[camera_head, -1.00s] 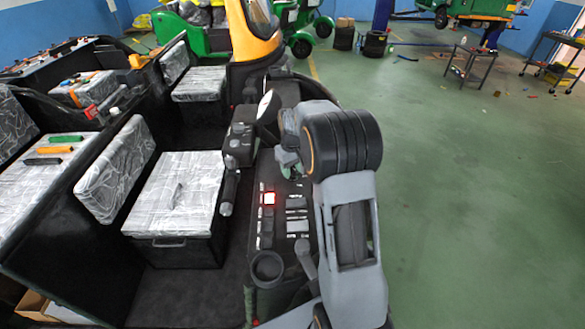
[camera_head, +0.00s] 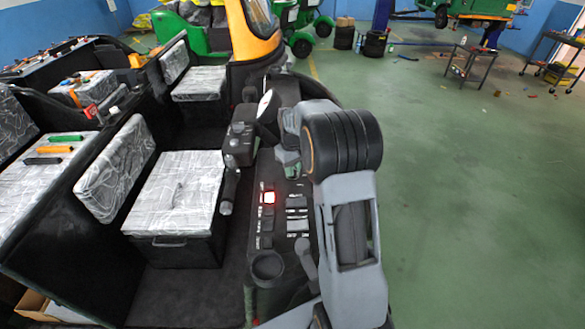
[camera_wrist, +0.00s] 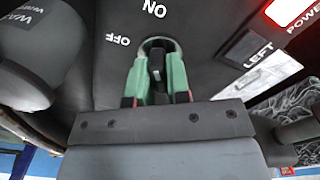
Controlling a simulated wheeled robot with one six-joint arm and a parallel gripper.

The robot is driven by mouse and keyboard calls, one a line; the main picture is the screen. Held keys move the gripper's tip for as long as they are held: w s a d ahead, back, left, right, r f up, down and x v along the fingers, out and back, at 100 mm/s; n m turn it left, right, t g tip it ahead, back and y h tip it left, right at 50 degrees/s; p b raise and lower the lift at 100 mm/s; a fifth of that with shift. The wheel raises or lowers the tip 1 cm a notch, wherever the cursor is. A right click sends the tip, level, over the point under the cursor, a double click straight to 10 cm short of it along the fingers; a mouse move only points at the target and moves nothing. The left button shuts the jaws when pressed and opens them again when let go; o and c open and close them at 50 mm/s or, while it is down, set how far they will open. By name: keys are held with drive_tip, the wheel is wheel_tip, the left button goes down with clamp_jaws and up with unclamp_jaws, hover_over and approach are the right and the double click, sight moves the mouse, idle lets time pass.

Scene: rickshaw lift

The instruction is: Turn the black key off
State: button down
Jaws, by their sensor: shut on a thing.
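The black key (camera_wrist: 157,62) sits in a round recess of the dark panel in the wrist view, with "ON" and "OFF" labels beside it that appear upside down. The green fingers of my gripper (camera_wrist: 158,78) are on both sides of the key and shut on it. In the head view my gripper (camera_head: 287,165) is at the dashboard panel, partly behind my arm, and the key is hidden there.
A lit red power switch (camera_head: 268,198) is on the panel, with several black switches nearby. A cup holder (camera_head: 267,266) and a lever (camera_head: 305,254) are close below. A handlebar control (camera_head: 238,140) stands to the left. Plastic-wrapped seats (camera_head: 178,200) lie further left.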

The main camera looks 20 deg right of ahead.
drive_tip(key=n+b, duration=0.1)
drive_tip(key=n, duration=1)
drive_tip(key=shift+b, duration=0.3)
idle(0.5)
drive_tip(key=c, duration=1.1)
unclamp_jaws()
wheel_tip(320, 180, up, 14)
drive_tip(key=shift+f+b, duration=0.1)
drive_tip(key=shift+b, duration=0.4)
